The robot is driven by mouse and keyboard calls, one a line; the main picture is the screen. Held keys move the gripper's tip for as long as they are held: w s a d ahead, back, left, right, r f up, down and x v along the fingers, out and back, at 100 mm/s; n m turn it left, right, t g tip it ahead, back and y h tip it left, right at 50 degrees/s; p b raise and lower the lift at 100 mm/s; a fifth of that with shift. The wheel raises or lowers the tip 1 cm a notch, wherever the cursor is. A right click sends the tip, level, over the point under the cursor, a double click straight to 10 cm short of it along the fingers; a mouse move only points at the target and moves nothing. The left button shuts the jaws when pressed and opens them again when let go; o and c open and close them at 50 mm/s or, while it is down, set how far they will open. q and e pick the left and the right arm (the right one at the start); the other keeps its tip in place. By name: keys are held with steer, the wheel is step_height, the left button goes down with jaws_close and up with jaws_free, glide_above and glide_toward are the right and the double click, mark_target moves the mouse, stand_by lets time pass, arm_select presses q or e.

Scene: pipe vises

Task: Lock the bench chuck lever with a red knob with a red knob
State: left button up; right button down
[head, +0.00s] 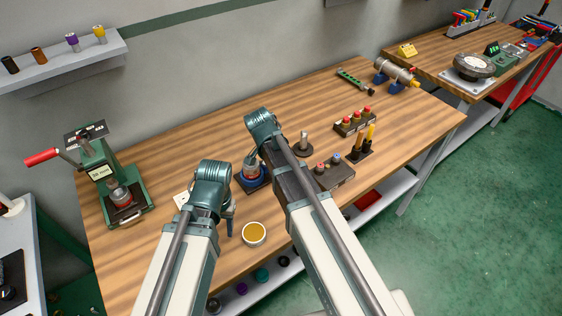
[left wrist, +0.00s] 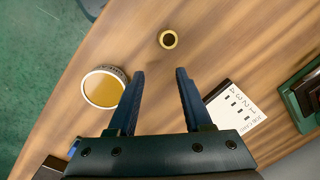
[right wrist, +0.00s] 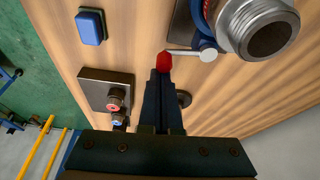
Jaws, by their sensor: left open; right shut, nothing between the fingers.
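The bench chuck (head: 257,184) sits on the wooden table, partly hidden behind my right arm in the head view. In the right wrist view the chuck (right wrist: 228,28) holds a threaded metal pipe end (right wrist: 270,38). Its silver lever (right wrist: 185,53) sticks out to the left and ends in a red knob (right wrist: 164,61). My right gripper (right wrist: 160,76) is shut and empty, with its fingertips right at the red knob; I cannot tell whether they touch it. My left gripper (left wrist: 160,72) is open and empty above the table, also seen in the head view (head: 229,226).
A round amber-topped tin (left wrist: 103,88), a small yellow ring (left wrist: 168,39) and a job card (left wrist: 236,113) lie near my left gripper. A green press (head: 100,175) with a red handle stands at left. A button box (right wrist: 106,92) and a blue block (right wrist: 91,27) are near the chuck.

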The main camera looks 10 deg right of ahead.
stand_by(0.4)
steer(key=shift+w+d, duration=0.3)
steer(key=shift+d, duration=0.2)
arm_select(q)
steer(key=shift+d, duration=0.15)
arm_select(e)
steer(key=shift+w+d, duration=0.25)
steer(key=shift+d, duration=0.3)
steer(key=shift+w+d, duration=0.25)
steer(key=shift+d, duration=0.3)
arm_select(q)
steer(key=shift+w+r+p, duration=0.1)
steer(key=shift+r+p, duration=0.5)
steer(key=shift+r, duration=0.05)
step_height(320, 180, up, 8)
steer(key=p, duration=0.8)
arm_select(e)
steer(key=v, duration=1)
steer(key=shift+d, duration=0.2)
steer(key=shift+w, duration=0.1)
